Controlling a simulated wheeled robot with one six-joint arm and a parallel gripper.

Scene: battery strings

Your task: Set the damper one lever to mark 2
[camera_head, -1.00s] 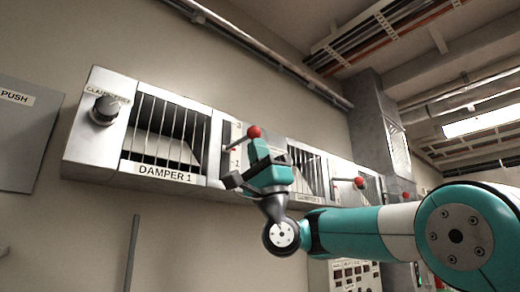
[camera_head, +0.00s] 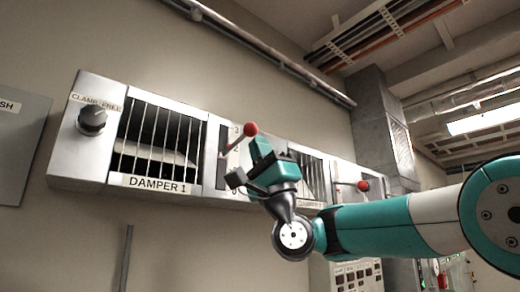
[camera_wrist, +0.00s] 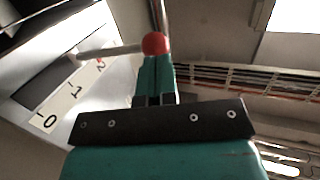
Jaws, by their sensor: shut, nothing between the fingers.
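The damper one lever ends in a red knob (camera_head: 250,129), on the panel right of the DAMPER 1 grille (camera_head: 160,140). In the wrist view, the knob (camera_wrist: 155,43) sits right at my fingertips and its pale rod (camera_wrist: 110,50) runs left to the panel.
A clamp knob (camera_head: 92,121) labelled CLAMP and FREE is left of the grille. A second damper lever with a red knob (camera_head: 363,186) is to the right. A pipe (camera_head: 270,57) runs above the panel. The wall below is mostly clear.

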